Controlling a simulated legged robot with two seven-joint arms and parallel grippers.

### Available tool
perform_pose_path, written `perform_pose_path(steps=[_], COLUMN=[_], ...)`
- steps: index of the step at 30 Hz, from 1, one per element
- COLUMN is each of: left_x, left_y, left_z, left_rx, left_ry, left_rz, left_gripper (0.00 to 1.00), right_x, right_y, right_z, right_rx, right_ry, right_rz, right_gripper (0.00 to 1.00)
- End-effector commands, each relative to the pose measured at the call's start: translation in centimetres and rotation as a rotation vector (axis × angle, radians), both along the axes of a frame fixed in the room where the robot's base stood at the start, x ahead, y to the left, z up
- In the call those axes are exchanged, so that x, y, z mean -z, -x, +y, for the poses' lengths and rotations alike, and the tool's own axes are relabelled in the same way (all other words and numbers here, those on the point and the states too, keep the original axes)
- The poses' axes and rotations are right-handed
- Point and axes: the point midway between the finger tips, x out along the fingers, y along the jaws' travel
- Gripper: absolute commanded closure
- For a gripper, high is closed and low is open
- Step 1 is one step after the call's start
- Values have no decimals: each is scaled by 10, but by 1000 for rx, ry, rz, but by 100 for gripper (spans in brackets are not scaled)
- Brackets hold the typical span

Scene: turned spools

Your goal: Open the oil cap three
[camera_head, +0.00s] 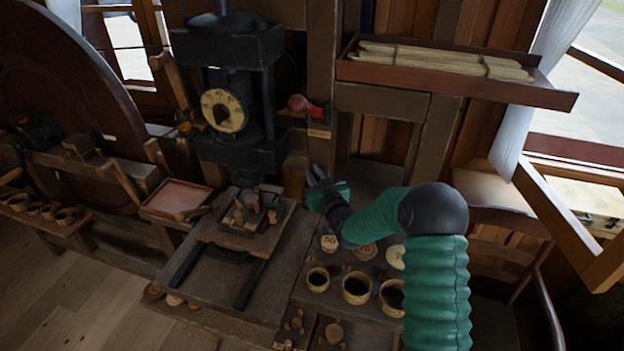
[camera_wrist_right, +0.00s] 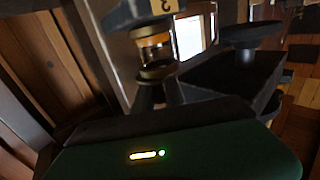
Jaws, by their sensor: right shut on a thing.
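Oil cap three (camera_wrist_right: 135,12) is a dark cap at the top of the right wrist view, beside a yellow tag marked 3 (camera_wrist_right: 166,5). Below it is an oil cup (camera_wrist_right: 154,48) with an amber glass body and a brassy base. My right gripper (camera_head: 314,174) is beside the press in the head view, its dark fingers pointing up and away. It is shut on the cap, though the contact is hard to make out. The cap cannot be made out in the head view. My left gripper is not in view.
The black press (camera_head: 232,100) with a round dial stands left of my right gripper. A red-handled part (camera_head: 303,104) juts out above it. A tray of slats (camera_head: 450,73) is at upper right.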

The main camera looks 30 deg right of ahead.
Motion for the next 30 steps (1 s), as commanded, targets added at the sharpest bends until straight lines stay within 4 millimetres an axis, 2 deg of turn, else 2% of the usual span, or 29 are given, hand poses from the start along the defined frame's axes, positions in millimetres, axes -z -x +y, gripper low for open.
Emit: perform_pose_path(steps=[1,4,18,30], left_x=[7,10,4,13], left_y=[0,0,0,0], left_z=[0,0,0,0], left_rx=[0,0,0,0], left_ry=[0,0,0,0], left_rz=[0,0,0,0], left_gripper=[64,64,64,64], right_x=[4,3,2,2], right_y=[1,2,4,6], right_z=[-4,-5,-7,-8], right_rx=[-36,-130,-570,-818], right_ry=[2,2,3,2], right_rz=[1,3,3,2], right_gripper=[100,100,100,100])
